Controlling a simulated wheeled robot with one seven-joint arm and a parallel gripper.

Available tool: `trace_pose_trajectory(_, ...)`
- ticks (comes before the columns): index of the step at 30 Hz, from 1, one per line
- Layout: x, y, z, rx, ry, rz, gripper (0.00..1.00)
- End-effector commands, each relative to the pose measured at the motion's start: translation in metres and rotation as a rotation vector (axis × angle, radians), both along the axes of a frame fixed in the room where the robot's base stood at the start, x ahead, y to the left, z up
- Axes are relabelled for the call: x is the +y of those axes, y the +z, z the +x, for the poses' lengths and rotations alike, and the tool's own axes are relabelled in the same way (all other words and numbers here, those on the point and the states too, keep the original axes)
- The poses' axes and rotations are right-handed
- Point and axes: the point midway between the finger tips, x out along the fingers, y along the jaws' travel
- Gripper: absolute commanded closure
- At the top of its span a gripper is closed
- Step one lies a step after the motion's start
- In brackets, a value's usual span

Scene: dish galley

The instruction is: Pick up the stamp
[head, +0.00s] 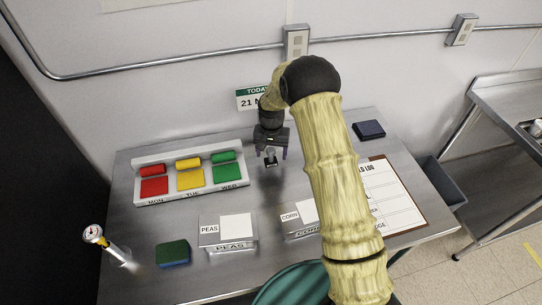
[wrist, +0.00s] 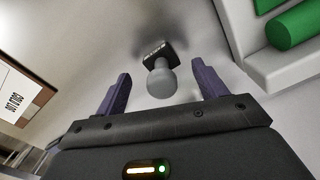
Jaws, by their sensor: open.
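The stamp (head: 270,158) stands on the steel table behind the containers, right of the day-label tray. In the wrist view the stamp (wrist: 162,82) shows a round grey knob towards me and a dark block base with pale lettering beyond it. My gripper (head: 271,153) points down over the stamp with its jaws open. In the wrist view the two purple fingers of my gripper (wrist: 161,76) lie one on each side of the knob, with a visible gap on both sides. The fingers do not appear to touch the stamp.
The label tray (head: 145,201) with red, yellow and green rolls stands left. PEAS (head: 227,246) and CORN (head: 300,233) containers stand in front. A dark blue pad (head: 369,130) lies back right, a clipboard (head: 393,200) right. A sponge (head: 173,253) and thermometer (head: 93,233) are front left.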

Motion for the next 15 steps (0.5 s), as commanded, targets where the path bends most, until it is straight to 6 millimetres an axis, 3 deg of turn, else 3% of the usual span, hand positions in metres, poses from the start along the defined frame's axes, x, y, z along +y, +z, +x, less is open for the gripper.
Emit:
trace_pose_trajectory(6, 0.002, -0.025, 0.000, 0.001, 0.001, -0.001, 0.29)
trace_pose_trajectory(15, 0.002, -0.030, 0.000, -0.001, 0.001, 0.000, 0.29)
